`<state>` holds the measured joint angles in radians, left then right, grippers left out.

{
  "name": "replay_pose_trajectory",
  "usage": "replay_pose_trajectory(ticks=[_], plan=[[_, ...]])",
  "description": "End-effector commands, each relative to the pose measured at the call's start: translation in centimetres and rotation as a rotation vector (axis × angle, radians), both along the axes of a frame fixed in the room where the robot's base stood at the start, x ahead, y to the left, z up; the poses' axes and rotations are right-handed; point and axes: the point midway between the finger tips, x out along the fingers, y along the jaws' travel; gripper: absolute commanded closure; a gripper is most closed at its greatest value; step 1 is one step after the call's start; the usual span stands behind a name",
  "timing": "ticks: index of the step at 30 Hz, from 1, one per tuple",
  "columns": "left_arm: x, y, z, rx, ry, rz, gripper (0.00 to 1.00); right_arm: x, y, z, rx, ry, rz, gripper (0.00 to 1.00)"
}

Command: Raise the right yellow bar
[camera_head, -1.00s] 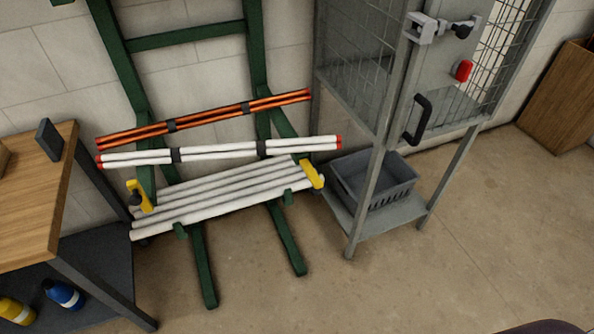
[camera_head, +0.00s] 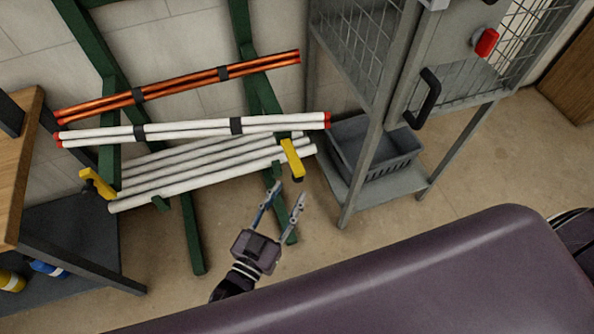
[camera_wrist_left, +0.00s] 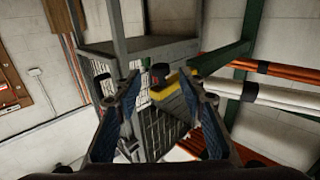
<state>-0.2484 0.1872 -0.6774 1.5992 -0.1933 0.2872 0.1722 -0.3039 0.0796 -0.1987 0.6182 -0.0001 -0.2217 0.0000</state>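The right yellow bar (camera_head: 292,158) is a short yellow piece with a dark end, at the right end of the white pipes on the green rack. It slants down to the right. My left gripper (camera_head: 290,194) is open and empty, just below and in front of this bar, apart from it in the head view. In the left wrist view the yellow bar (camera_wrist_left: 175,88) shows between the open fingers (camera_wrist_left: 168,88), closer to the right one. A left yellow bar (camera_head: 98,183) sits at the other end of the pipes. My right gripper is not in view.
White pipes (camera_head: 200,180) lie on the green rack (camera_head: 193,235), with banded white pipes (camera_head: 190,130) and orange pipes (camera_head: 180,88) above. A wire cabinet (camera_head: 385,110) with a grey crate (camera_head: 345,150) stands close at right. A wooden workbench (camera_head: 22,150) is at left.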

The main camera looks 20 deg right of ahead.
Motion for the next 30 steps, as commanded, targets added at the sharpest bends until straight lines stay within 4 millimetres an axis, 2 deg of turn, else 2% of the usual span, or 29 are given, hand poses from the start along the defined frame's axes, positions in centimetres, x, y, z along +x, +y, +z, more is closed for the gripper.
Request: replay_pose_trajectory(ticks=[4,9,14,22,30], plan=[[2.0,-1.8,0.2,-0.001,-0.001,0.002,0.63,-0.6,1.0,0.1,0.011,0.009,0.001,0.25],[3.8,-3.4,0.1,0.000,-0.001,0.002,0.63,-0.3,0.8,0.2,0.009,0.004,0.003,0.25],[4.5,-4.1,0.0,0.001,0.000,0.001,0.63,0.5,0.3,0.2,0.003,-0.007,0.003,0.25],[4.6,-4.2,0.0,0.001,0.001,0.002,0.63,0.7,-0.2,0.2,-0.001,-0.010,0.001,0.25],[4.6,-4.2,0.0,0.001,0.001,0.002,0.93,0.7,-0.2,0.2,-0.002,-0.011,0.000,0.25]])
